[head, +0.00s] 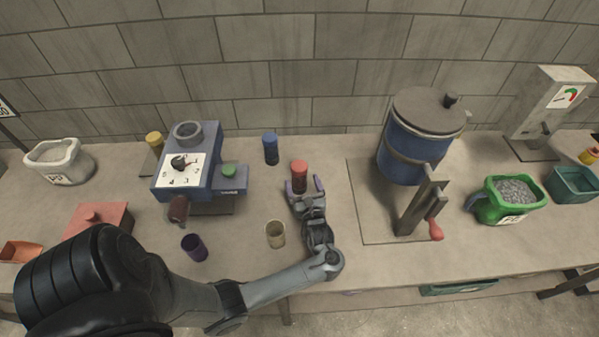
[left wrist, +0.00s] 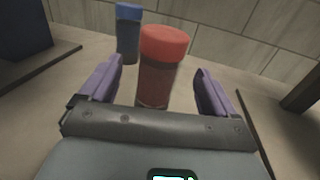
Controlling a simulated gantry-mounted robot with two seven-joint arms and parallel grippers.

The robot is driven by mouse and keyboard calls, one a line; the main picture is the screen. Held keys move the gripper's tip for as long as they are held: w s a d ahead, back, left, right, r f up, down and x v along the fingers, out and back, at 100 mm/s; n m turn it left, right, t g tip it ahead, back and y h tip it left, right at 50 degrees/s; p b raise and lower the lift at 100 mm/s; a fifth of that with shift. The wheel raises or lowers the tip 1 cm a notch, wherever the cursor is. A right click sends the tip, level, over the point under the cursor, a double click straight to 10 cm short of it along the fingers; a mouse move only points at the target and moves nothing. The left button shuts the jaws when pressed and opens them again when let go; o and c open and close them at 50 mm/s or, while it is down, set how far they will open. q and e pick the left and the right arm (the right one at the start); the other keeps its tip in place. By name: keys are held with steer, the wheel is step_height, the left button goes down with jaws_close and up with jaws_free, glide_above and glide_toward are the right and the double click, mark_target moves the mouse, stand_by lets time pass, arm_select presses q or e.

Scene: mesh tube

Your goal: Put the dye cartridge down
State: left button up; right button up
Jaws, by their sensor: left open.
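The red dye cartridge (head: 299,176) stands upright on the table, between the purple-tipped fingers of my left gripper (head: 304,187). In the left wrist view the red-capped cartridge (left wrist: 160,68) stands between the two open fingers of the gripper (left wrist: 158,92), with a gap on each side. A blue cartridge (head: 270,148) stands upright behind and to the left; it also shows in the left wrist view (left wrist: 128,33). My right gripper is in neither view.
A blue-grey machine (head: 205,165) with a dial stands left. A blue drum (head: 412,155) with a red-handled crank stands right. A purple cup (head: 194,247) and a beige cup (head: 275,234) stand nearer the front. A yellow-capped cartridge (head: 154,141) is at the back left.

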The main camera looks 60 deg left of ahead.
arm_select(q)
steer(key=shift+v, duration=2.45)
steer(key=shift+r+p, duration=0.1)
steer(key=shift+p, duration=0.2)
